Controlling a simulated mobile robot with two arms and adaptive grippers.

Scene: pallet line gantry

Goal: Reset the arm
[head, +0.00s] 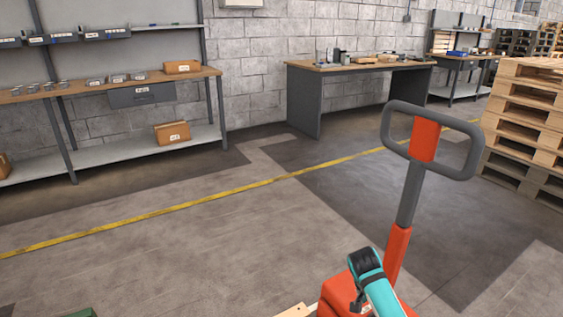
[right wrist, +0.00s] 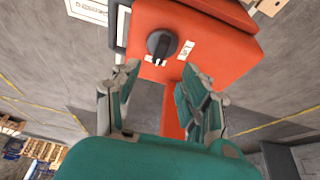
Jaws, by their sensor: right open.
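My right arm shows in the head view as a teal link with a black end, low and right of centre, in front of the red pallet jack (head: 340,293). In the right wrist view my right gripper (right wrist: 160,82) is open, its two fingers apart with nothing held between them. Beyond the fingertips is the orange-red body of the pallet jack (right wrist: 215,45), with a black rotary knob (right wrist: 161,44) and small white labels. I cannot tell whether a finger touches it. My left gripper is in neither view.
The jack's grey loop handle (head: 470,150) rises at right. Stacked wooden pallets (head: 530,105) stand at far right. A shelf bench (head: 110,88) with boxes is at left, a workbench (head: 360,68) at the back wall. Floor around the yellow line (head: 190,204) is clear.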

